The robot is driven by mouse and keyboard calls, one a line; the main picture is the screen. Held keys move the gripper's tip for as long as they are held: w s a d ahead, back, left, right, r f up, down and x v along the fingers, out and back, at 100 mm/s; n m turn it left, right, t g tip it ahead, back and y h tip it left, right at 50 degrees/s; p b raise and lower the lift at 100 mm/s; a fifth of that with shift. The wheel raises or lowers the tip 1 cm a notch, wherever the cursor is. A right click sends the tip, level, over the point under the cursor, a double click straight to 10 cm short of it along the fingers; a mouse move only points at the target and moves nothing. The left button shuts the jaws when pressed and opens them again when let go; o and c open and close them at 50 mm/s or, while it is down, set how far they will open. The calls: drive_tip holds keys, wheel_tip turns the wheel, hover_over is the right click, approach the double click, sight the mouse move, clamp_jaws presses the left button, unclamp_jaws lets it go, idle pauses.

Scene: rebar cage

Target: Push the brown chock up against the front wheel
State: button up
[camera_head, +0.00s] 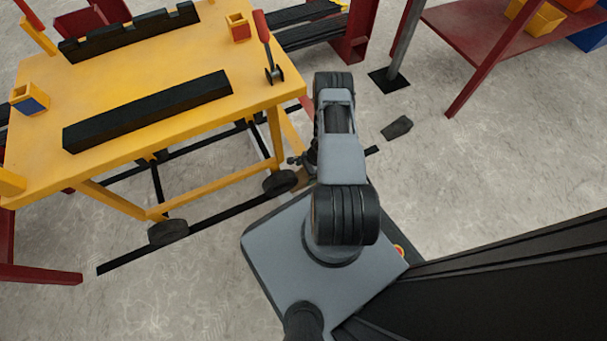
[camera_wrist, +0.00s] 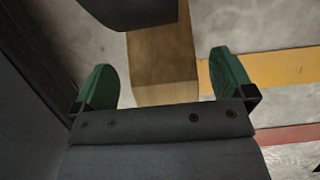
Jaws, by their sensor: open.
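The brown chock (camera_wrist: 163,65) shows in the wrist view as a wooden block on the floor, between the two green fingers of my open gripper (camera_wrist: 162,80). The fingers stand to either side of it with gaps at the tips. A dark rounded shape, seemingly the wheel (camera_wrist: 130,10), overlaps its far end; I cannot tell whether they touch. In the head view, the cart's near right wheel (camera_head: 280,182) is black, and a sliver of brown shows beside it. My arm hides most of the chock there.
The yellow cart (camera_head: 190,180) carries a black bar (camera_head: 150,110) and small blocks. A dark wedge (camera_head: 397,128) lies on the floor right of my arm. A red-framed shelf (camera_head: 480,45) stands at upper right.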

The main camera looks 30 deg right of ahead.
drive_tip(key=p+v, duration=0.3)
drive_tip(key=v, duration=0.7)
drive_tip(key=shift+d+r+p, duration=0.2)
drive_tip(key=shift+r+p, duration=0.1)
drive_tip(key=shift+p, duration=0.05)
